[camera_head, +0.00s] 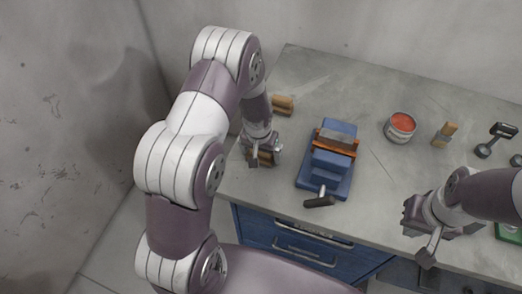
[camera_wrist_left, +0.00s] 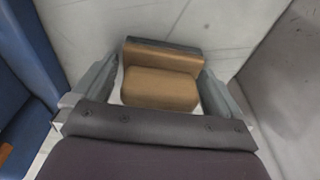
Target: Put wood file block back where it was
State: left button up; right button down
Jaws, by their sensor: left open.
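The wood file block, brown with a dark strip along its far edge, lies between the fingers of my left gripper (camera_head: 262,152) on the tabletop. In the left wrist view the block (camera_wrist_left: 160,88) sits between the two open fingers (camera_wrist_left: 157,78), with a narrow gap on each side. In the head view only a small brown part of the block (camera_head: 264,158) shows under the gripper. My right gripper (camera_head: 424,228) is over the right front of the table; its finger opening is not clear.
A blue vise (camera_head: 325,180) with orange jaw parts stands just right of my left gripper. Another brown wooden block (camera_head: 282,105) lies behind the gripper. A red-topped can (camera_head: 400,127), a brush-like wooden piece (camera_head: 445,134) and dumbbell-like dark tools (camera_head: 496,138) stand further right. A wall rises at left.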

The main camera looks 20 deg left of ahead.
pick_arm(q)
notch_tip(320, 180, up, 12)
jog(key=s+b, duration=0.1)
jog(key=s, duration=0.1)
jog(key=s+d+r, duration=0.1)
jog(key=s+r, duration=0.1)
jog(key=s, duration=0.4)
jog(key=s+d+r, duration=0.1)
jog(key=s+d, duration=0.1)
jog(key=s, duration=0.5)
jog(key=shift+s+d+r+m, duration=0.2)
jog(key=shift+r+m, duration=0.15)
jog(key=shift+m, duration=0.05)
jog(key=shift+s, duration=0.15)
